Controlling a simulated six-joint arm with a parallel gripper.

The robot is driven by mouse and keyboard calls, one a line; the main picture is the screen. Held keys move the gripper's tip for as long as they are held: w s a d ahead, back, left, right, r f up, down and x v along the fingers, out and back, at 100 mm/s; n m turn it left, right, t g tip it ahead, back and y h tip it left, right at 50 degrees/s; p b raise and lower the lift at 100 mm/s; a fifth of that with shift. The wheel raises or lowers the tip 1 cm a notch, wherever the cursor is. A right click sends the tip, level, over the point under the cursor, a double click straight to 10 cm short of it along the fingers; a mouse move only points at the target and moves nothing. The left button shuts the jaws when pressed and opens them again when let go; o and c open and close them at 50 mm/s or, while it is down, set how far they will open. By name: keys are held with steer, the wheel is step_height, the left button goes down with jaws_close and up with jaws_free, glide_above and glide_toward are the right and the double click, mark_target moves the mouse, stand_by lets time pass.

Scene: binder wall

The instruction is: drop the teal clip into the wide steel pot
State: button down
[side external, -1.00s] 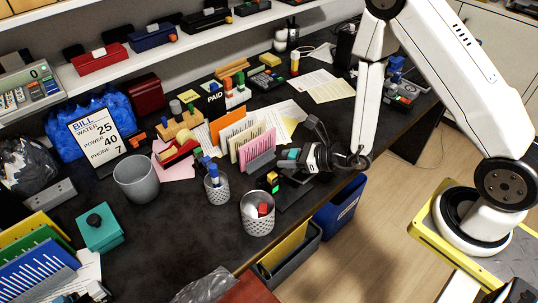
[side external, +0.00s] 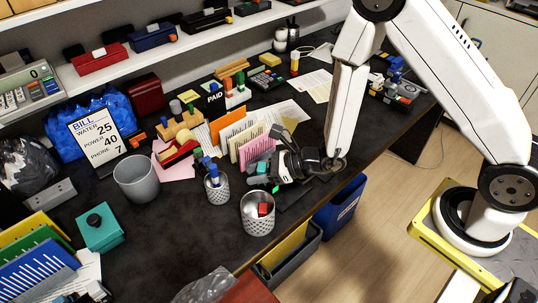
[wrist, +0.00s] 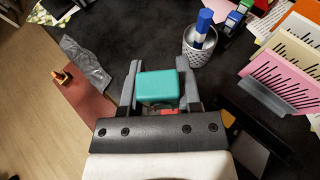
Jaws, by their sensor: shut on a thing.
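My gripper (side external: 260,170) is shut on the teal clip (side external: 262,168), which it holds above the desk. In the wrist view the clip (wrist: 158,86) is a teal block between the two grey fingers (wrist: 160,75). The wide steel pot (side external: 257,222) is a perforated silver cup near the desk's front edge, with red and white pieces inside. The clip is above and behind this pot in the side view. In the wrist view the clip and gripper mostly hide the pot; a bit of red shows just below the clip.
A narrower mesh cup (side external: 217,191) with blue pens stands left of the wide pot; it also shows in the wrist view (wrist: 199,50). A card sorter (side external: 257,152) is close behind the gripper.

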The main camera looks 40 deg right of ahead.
steer(key=shift+f, duration=2.55)
steer(key=shift+c, duration=1.1)
jaws_free()
steer(key=shift+s+d, duration=0.1)
steer(key=shift+d, duration=0.05)
steer(key=v, duration=0.7)
steer(key=shift+s+d+r, duration=0.15)
steer(key=shift+s+r, duration=0.05)
